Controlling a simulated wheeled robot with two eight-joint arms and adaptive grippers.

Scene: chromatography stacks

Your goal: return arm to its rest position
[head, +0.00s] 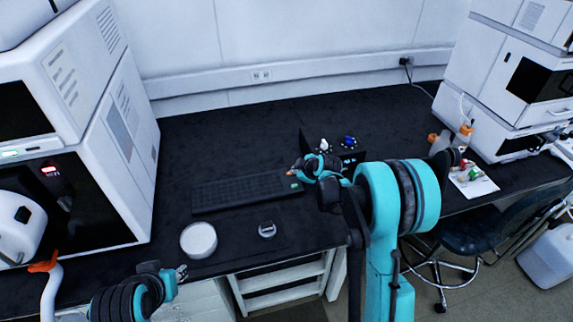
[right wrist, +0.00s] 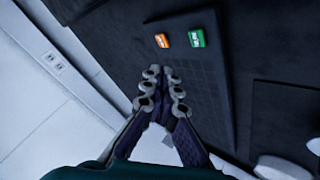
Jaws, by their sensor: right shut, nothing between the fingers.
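My right arm comes in from the right, and its teal gripper (head: 301,170) is over the right end of the black keyboard (head: 240,194). In the right wrist view my right gripper (right wrist: 164,72) is shut and empty, its grey fingertips close together. An orange key (right wrist: 162,40) and a green key (right wrist: 197,38) show just beyond the tips. My left gripper (head: 181,273) is low at the left, near the desk's front edge; its fingers are too small to tell open from shut.
A white round container (head: 198,240) and a small grey device (head: 267,230) stand before the keyboard. White instrument stacks stand left (head: 115,110) and right (head: 490,85). Bottles (head: 465,132) stand at the right. A dark chair (head: 480,232) is beside the desk.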

